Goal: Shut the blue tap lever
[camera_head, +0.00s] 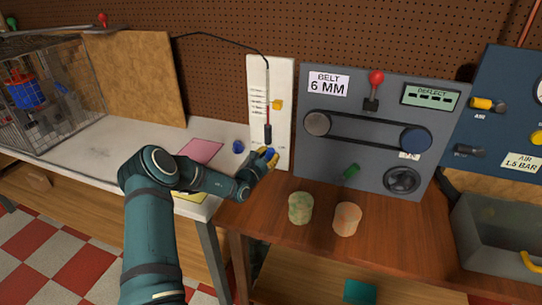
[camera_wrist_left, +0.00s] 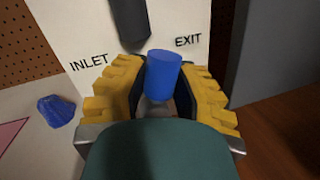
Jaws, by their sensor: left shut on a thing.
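The blue tap lever (camera_wrist_left: 163,74) shows in the left wrist view as a blue cylinder between the yellow fingers of my left gripper (camera_wrist_left: 160,92). The fingers are shut on it from both sides. The tap is in front of a white panel (camera_wrist_left: 75,25) marked INLET and EXIT, below a dark cylinder (camera_wrist_left: 129,20). In the head view my left gripper (camera_head: 269,157) is at the foot of the same white panel and hides most of the tap. My right gripper is not in view.
A small blue object (camera_head: 238,147) lies on the white worktop, left of my left gripper. A grey belt panel (camera_head: 350,155) stands to the right. A green round block (camera_head: 300,208) and an orange one (camera_head: 347,219) stand on the wooden bench before it.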

